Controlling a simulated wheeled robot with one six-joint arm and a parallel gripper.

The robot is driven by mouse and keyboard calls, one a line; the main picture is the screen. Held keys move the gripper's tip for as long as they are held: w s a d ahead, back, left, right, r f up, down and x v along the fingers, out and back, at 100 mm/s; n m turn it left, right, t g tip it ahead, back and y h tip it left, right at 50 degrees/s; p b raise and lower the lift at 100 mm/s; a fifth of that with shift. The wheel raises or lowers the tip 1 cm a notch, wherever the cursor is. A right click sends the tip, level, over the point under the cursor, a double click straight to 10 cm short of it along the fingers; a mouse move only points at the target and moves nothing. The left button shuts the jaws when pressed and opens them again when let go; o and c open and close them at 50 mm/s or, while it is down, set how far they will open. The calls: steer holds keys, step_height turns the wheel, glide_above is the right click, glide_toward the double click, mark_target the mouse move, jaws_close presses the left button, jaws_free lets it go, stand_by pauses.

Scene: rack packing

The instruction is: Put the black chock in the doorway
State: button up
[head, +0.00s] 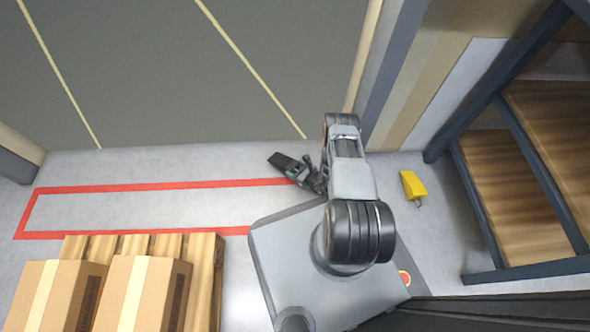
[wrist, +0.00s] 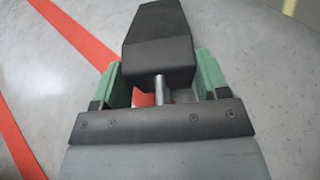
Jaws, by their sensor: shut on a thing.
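The black chock (head: 286,163) is held in my gripper (head: 301,176) near the right end of the red-outlined floor area. In the wrist view the black chock (wrist: 158,48) lies between the green fingers of my gripper (wrist: 166,85), its tapered end pointing away. A metal stem joins it toward the gripper body. The doorway is the wide opening at the back, where pale floor meets dark ground (head: 150,90) with pale yellow lines. I cannot tell whether the chock touches the floor.
A yellow chock (head: 412,187) lies on the floor right of my arm. A dark-framed rack with wooden shelves (head: 508,185) stands at the right. A pallet (head: 207,262) with cardboard boxes (head: 147,292) is at the front left. The red-outlined floor (head: 130,207) is clear at its left.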

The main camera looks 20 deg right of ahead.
steer(key=shift+f, duration=0.5)
steer(key=o, duration=1.5)
steer(key=shift+f, duration=0.1)
steer(key=shift+s, duration=0.1)
